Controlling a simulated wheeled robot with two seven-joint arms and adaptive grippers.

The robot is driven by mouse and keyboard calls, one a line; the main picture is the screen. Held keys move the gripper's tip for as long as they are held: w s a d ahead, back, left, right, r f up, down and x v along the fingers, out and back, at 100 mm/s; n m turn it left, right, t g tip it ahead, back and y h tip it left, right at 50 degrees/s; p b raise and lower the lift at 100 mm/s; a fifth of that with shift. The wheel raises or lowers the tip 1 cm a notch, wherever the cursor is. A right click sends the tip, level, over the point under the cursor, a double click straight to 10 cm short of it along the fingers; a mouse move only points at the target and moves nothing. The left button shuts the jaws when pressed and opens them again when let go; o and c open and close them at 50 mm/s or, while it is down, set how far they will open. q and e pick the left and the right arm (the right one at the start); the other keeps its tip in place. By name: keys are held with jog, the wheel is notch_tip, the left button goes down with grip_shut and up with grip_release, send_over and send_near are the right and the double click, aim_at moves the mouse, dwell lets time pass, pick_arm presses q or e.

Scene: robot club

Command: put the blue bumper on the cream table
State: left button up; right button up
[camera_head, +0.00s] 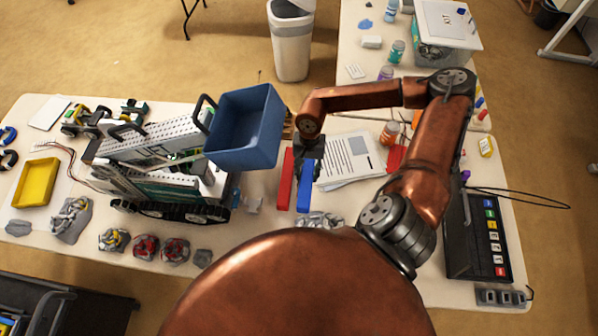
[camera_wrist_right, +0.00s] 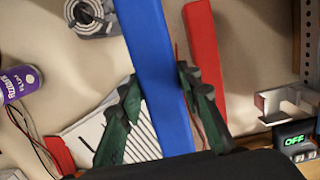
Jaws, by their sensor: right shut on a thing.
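The blue bumper (camera_head: 305,188) is a long straight bar near the middle of the head view. My right gripper (camera_head: 310,158) is shut on it. In the right wrist view the blue bumper (camera_wrist_right: 158,75) runs between the two green-dark fingers (camera_wrist_right: 157,80). A red bar (camera_head: 285,180) lies beside it, to its left, with a narrow gap. The cream table (camera_head: 262,222) is beneath them. I cannot tell whether the blue bumper touches the tabletop. My left gripper is not in view.
A tracked robot (camera_head: 165,170) with a blue bin (camera_head: 245,135) stands just left of the bars. Printed sheets (camera_head: 350,160) lie right of them. A yellow tray (camera_head: 36,182) is at far left, and a black button panel (camera_head: 478,235) at right. My arm hides part of the table.

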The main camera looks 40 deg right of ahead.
aim_at(307, 173)
jog(key=shift+r+p, duration=1.85)
jog(key=shift+r, duration=1.55)
jog(key=shift+f, duration=0.1)
